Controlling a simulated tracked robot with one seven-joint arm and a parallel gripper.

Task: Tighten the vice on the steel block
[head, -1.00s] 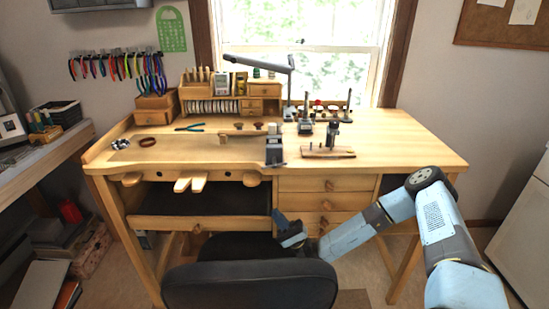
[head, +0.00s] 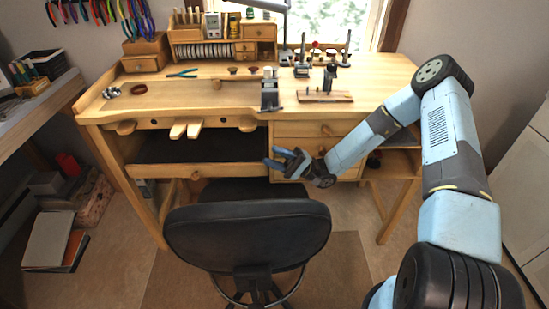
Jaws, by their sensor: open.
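A small grey vice (head: 269,92) stands at the front edge of the wooden workbench (head: 205,98), near its middle. A pale piece shows at its top, but at this size I cannot tell whether it is the steel block or how the jaws sit. My gripper (head: 277,159) is open and empty. It is in front of the bench, below the level of the top and beneath the vice, above the black chair.
A black chair (head: 248,232) stands right in front of the bench. A wooden stand with tools (head: 325,97) is right of the vice. Teal pliers (head: 183,73) lie behind on the bench. The bench top's right end is clear.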

